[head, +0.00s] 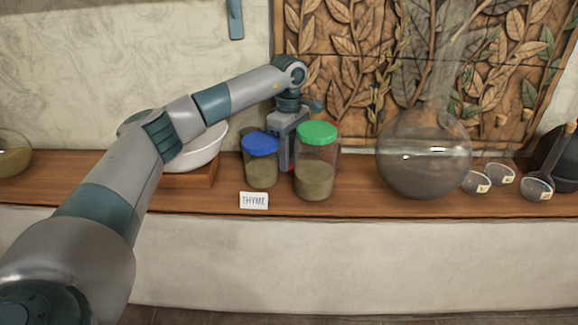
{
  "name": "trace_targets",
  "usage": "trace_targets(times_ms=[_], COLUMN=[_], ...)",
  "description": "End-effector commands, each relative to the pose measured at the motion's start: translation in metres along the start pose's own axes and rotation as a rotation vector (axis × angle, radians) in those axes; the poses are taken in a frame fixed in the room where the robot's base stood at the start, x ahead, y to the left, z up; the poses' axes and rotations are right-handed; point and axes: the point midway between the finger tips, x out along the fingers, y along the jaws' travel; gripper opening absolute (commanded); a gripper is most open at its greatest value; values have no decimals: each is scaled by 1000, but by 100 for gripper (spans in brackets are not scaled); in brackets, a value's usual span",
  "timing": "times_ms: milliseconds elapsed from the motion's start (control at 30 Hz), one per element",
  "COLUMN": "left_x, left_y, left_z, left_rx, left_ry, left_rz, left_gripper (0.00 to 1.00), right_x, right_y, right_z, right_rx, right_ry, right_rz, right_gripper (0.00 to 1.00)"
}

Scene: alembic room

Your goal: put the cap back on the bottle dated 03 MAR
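No label reading 03 MAR can be made out, and I cannot pick out a loose cap. Two jars stand on the wooden shelf: one with a blue lid (260,144) and one with a green lid (318,133), both holding greenish powder. Part of a red-lidded jar (337,148) shows behind the green-lidded one. My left gripper (286,160) points down between and behind the blue- and green-lidded jars. Its fingertips are mostly hidden, so its grip cannot be told. My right gripper is out of view.
A THYME card (254,200) stands at the front edge of the shelf (350,204). A white bowl (196,150) is left, behind my arm. A large glass flask (423,165) stands right of the jars; small labelled round vessels (500,174) are farther right. A carved panel stands behind.

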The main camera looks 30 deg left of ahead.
Motion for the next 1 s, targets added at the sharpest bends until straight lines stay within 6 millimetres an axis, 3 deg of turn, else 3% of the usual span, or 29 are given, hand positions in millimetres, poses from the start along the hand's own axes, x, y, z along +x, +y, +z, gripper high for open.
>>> trace_targets(times_ms=[200, 600, 633, 733, 1000], left_x=[12, 12, 12, 12, 12], left_y=[0, 0, 0, 0, 0], left_z=[0, 0, 0, 0, 0], left_rx=[0, 0, 0, 0, 0], left_ry=[0, 0, 0, 0, 0], left_rz=[0, 0, 0, 0, 0], left_gripper=[30, 30, 28, 4, 4], right_x=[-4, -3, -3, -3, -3], right_y=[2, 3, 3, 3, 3], right_z=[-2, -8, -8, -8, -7], right_rx=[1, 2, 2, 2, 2], right_ry=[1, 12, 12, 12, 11], right_rz=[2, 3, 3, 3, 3], right_gripper=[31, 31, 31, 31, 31])
